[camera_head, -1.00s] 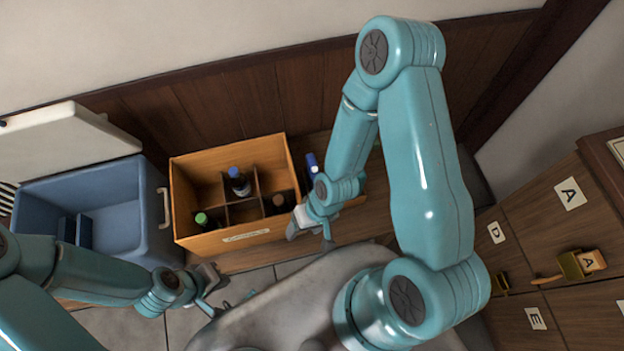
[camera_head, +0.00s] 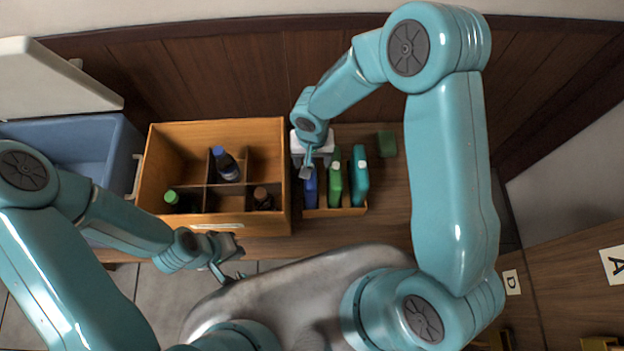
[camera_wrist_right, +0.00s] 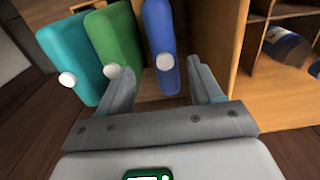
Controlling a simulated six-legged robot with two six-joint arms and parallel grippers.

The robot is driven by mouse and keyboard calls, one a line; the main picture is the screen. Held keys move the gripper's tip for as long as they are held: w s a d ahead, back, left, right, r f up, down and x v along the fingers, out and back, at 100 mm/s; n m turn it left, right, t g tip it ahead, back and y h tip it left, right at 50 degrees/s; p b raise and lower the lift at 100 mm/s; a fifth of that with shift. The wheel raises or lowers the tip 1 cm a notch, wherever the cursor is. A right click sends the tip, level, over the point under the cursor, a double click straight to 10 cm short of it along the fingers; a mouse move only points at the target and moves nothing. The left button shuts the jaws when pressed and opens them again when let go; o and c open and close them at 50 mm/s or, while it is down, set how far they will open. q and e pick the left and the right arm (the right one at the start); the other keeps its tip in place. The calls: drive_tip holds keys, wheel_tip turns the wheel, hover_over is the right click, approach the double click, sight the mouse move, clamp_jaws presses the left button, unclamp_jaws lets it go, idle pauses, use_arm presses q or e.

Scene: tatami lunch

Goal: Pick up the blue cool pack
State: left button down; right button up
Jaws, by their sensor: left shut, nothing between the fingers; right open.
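The blue cool pack (camera_head: 310,188) stands upright at the left end of a small wooden rack, beside the wooden crate. In the right wrist view the blue cool pack (camera_wrist_right: 161,45) has a white cap and stands ahead of my right gripper (camera_wrist_right: 168,95), roughly between its two open fingers. In the head view my right gripper (camera_head: 308,168) is just above the blue pack and partly hides it. I cannot tell whether the fingers touch it. My left gripper (camera_head: 230,272) is shut and empty, low in front of the crate.
A green pack (camera_head: 335,180) and a teal pack (camera_head: 360,178) stand right of the blue one in the rack (camera_head: 338,212). The divided wooden crate (camera_head: 262,229) holds several bottles. A blue cooler (camera_head: 125,160) is at left. A small green block (camera_head: 387,143) lies behind.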

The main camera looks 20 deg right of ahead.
drive_tip(key=shift+w+a+f, duration=0.1)
drive_tip(key=shift+a+f, duration=0.1)
drive_tip(key=shift+f, duration=0.25)
drive_tip(key=shift+w+a+f, duration=0.1)
drive_tip(key=shift+a+f, duration=0.05)
drive_tip(key=shift+f, duration=0.25)
drive_tip(key=f, duration=0.4)
drive_tip(key=shift+s+f, duration=0.3)
drive_tip(key=shift+f, duration=0.1)
clamp_jaws()
